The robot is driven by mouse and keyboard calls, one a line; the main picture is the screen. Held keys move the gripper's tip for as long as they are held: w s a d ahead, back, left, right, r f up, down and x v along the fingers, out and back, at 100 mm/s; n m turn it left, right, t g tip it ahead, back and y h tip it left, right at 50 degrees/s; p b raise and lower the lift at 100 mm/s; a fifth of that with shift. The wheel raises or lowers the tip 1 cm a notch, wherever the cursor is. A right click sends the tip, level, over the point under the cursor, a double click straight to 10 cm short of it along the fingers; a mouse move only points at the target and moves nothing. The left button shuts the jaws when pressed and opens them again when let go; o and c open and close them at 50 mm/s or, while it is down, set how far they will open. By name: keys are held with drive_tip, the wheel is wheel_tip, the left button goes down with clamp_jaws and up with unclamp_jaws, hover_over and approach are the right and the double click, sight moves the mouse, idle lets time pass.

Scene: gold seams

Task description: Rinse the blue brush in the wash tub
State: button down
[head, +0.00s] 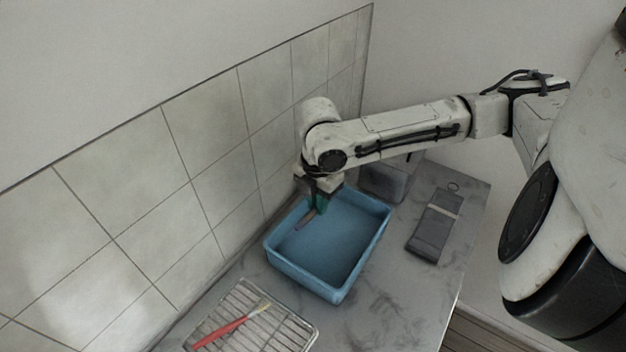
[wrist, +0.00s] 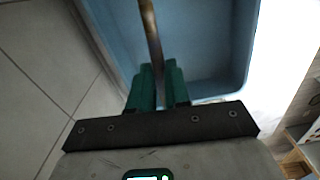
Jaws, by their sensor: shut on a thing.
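The wash tub (head: 335,290) is a blue rectangular basin on the grey counter, close to the tiled wall. It fills the upper part of the wrist view (wrist: 215,85). My gripper (head: 318,203) has green fingers and is over the tub's far left part. In the wrist view my gripper (wrist: 160,82) is shut on a thin brush (wrist: 150,30). The brush's brownish, dark-ended length sticks out past the fingers over the tub; in the head view its tip (head: 306,219) points down and left. No blue shows on it, and the fingers hide its held part.
A red-handled brush (head: 222,333) with a pale tip lies on a wire rack (head: 285,328) at the front left. A dark grey folded item with a light band (head: 434,226) lies right of the tub. A grey container (head: 385,182) stands behind the tub.

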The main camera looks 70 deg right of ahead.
drive_tip(key=shift+d+f, duration=0.1)
wheel_tip(320, 180, down, 2)
drive_tip(key=shift+f+b, duration=0.1)
drive_tip(key=shift+b, duration=0.95)
wheel_tip(320, 180, down, 9)
drive_tip(key=b, duration=0.8)
drive_tip(key=shift+r, duration=0.25)
idle(1.4)
wheel_tip(320, 180, up, 10)
drive_tip(key=p, duration=0.9)
drive_tip(key=shift+r+p, duration=0.1)
drive_tip(key=shift+p, duration=0.2)
idle(2.0)
